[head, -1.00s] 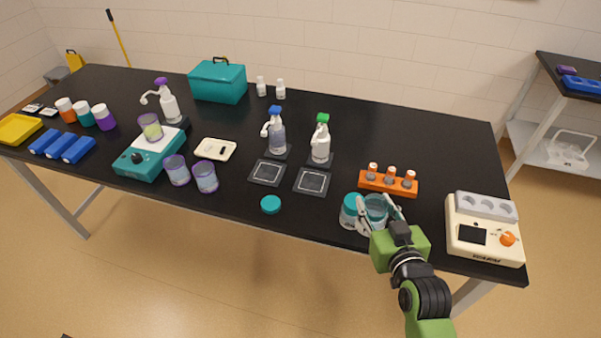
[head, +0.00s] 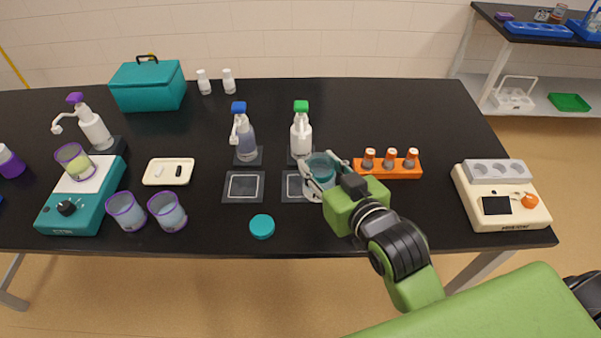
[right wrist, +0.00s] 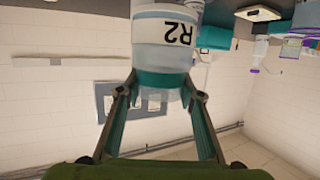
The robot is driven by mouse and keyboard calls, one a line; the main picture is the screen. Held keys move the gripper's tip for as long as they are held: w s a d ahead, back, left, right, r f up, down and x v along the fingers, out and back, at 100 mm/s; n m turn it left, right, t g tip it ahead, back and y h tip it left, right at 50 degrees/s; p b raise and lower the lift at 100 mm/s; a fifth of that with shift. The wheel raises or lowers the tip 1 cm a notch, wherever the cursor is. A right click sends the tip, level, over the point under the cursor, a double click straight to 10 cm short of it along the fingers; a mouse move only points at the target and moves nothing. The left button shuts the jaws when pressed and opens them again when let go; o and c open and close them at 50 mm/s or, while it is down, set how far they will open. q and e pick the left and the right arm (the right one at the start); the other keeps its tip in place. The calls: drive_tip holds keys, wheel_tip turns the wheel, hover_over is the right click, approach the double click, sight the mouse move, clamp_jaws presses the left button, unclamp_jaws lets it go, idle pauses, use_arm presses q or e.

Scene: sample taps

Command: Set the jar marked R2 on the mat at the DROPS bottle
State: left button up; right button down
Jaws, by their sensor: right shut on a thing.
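My right gripper (head: 325,172) is shut on a clear jar with a teal band (head: 321,163). In the right wrist view the jar (right wrist: 165,45) shows a white label reading R2, upside down in the picture, with the fingers (right wrist: 160,95) on either side of its teal band. In the head view the jar overlaps the right dark mat (head: 290,188), in front of the green-topped bottle (head: 301,133). I cannot tell whether it touches the mat. The left mat (head: 243,187) is bare, in front of the blue-topped bottle (head: 244,138). Bottle labels are unreadable. My left gripper is out of view.
A teal lid (head: 262,226) lies near the front edge. An orange rack with small vials (head: 388,168) stands right of the gripper. A beige device (head: 500,197) is at the right end. Purple-rimmed cups (head: 168,212) and a cream tray (head: 168,172) are on the left.

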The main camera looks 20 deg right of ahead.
drive_tip(key=w+f, duration=0.3)
drive_tip(key=w+f+p, duration=0.1)
drive_tip(key=w+f, duration=0.3)
drive_tip(key=w+f+p, duration=0.1)
drive_tip(key=w+f, duration=0.2)
drive_tip(key=w, duration=0.1)
drive_tip(key=shift+a+f, duration=0.3)
drive_tip(key=shift+f, duration=0.05)
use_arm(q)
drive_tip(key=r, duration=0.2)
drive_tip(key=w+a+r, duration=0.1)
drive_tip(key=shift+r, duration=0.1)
use_arm(e)
drive_tip(key=shift+f, duration=0.3)
drive_tip(key=shift+s+f, duration=0.1)
drive_tip(key=c, duration=1.4)
unclamp_jaws()
drive_tip(key=shift+f, duration=0.1)
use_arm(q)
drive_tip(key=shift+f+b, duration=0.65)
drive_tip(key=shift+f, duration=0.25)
use_arm(e)
drive_tip(key=v, duration=1.2)
drive_tip(key=shift+r, duration=0.25)
